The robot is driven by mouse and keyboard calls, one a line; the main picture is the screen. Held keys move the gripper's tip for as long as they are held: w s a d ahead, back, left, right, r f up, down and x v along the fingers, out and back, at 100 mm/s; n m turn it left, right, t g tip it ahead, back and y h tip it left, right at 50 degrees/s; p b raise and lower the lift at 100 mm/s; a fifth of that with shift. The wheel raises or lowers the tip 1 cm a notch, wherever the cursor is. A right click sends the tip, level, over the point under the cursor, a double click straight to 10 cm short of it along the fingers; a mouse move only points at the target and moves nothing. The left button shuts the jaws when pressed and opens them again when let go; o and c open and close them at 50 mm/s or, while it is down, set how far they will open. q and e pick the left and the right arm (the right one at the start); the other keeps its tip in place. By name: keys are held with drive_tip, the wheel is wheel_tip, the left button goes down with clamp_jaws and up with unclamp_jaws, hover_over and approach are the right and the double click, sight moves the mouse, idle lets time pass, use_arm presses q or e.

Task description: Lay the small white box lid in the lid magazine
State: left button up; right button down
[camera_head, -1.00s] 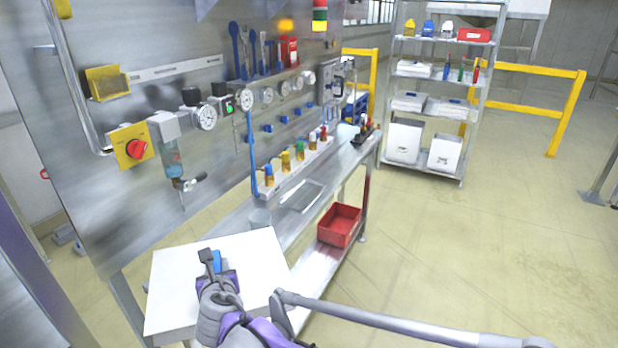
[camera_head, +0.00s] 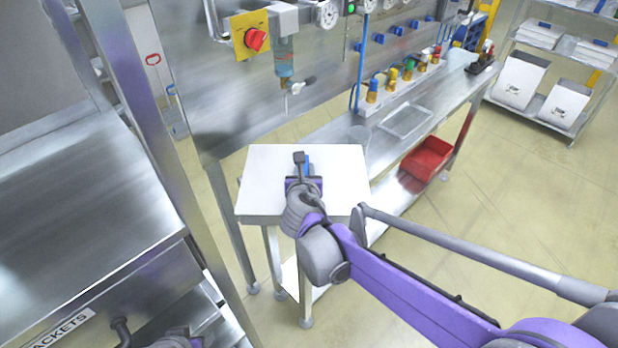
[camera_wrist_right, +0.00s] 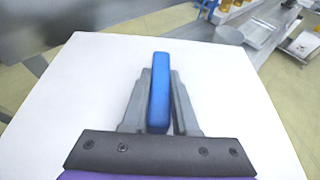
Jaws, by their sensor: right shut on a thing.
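My right gripper (camera_head: 301,167) is over a white square top (camera_head: 262,197) in the head view. In the right wrist view its two fingers (camera_wrist_right: 160,95) are shut on a blue upright bar (camera_wrist_right: 160,75). White surface (camera_wrist_right: 90,75) fills the view around and beneath the bar. I cannot make out a separate outline of the small white box lid against this white, nor whether the bar is part of it. I cannot identify the lid magazine with certainty.
A metal cabinet (camera_head: 80,220) with a label ending in "ACKETS" stands at the left.

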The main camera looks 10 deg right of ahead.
drive_tip(key=shift+f, duration=2.2)
drive_tip(key=shift+f, duration=0.1)
drive_tip(key=c, duration=1.1)
unclamp_jaws()
drive_tip(key=shift+f+b, duration=0.15)
drive_tip(key=shift+b, duration=0.2)
drive_tip(key=shift+c, duration=0.2)
drive_tip(key=o, duration=0.5)
drive_tip(key=shift+c, duration=0.2)
